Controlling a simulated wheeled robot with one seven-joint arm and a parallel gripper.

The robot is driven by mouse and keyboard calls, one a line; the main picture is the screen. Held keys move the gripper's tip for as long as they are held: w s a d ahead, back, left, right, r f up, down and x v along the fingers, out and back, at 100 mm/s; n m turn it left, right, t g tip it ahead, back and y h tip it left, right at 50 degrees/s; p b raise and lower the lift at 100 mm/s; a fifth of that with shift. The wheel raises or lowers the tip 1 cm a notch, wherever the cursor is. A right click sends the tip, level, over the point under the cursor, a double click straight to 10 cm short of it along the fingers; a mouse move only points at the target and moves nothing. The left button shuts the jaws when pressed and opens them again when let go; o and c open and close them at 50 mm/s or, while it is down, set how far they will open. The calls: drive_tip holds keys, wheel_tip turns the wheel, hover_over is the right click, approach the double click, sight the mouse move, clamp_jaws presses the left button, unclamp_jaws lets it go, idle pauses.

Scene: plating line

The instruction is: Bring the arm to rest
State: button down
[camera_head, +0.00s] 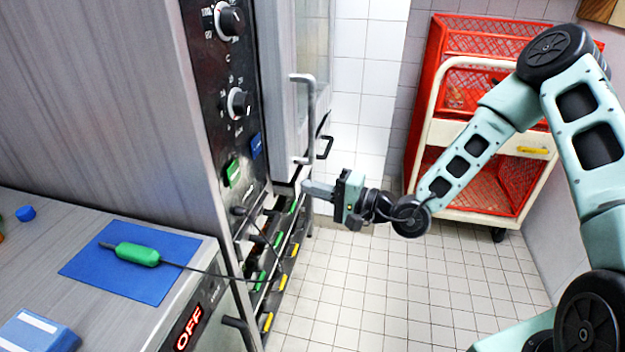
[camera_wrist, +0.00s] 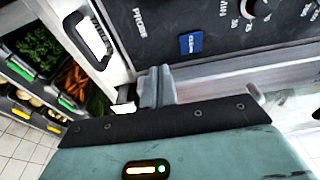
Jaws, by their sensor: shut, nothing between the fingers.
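My gripper (camera_head: 320,190) is in the middle of the head view, at the end of my outstretched teal arm. Its fingers are shut and nothing shows between them. They point left toward the tall oven's control panel, just below the long door handle (camera_head: 303,120). In the wrist view the shut fingers (camera_wrist: 157,88) are in front of the panel's lower edge, near the blue label (camera_wrist: 191,43). I cannot tell whether they touch the oven.
A green-handled probe (camera_head: 138,254) lies on a blue mat (camera_head: 92,262) on the left counter, its cable running right. Produce drawers (camera_wrist: 62,108) stand beyond the oven edge. A white cart (camera_head: 441,100) with red crates stands behind my arm. The tiled floor (camera_head: 400,290) is clear.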

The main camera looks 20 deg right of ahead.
drive_tip(key=s+a+r+n+g, duration=0.3)
drive_tip(key=s+a+n+g, duration=0.25)
drive_tip(key=s+g, duration=0.35)
drive_tip(key=s+a+r+n+g, duration=0.3)
drive_tip(key=s+a+n+g, duration=0.25)
drive_tip(key=s, duration=0.55)
drive_tip(key=s+d+n+g+h+p, duration=0.1)
drive_tip(key=s+d+n+g+h, duration=0.25)
drive_tip(key=s+h, duration=0.5)
drive_tip(key=s+d+r+n+t+h, duration=0.1)
drive_tip(key=d+r+t+h, duration=0.2)
drive_tip(key=d+t, duration=0.3)
drive_tip(key=shift+r+h+p, duration=0.3)
drive_tip(key=shift+r+h, duration=0.1)
drive_tip(key=shift+h, duration=0.45)
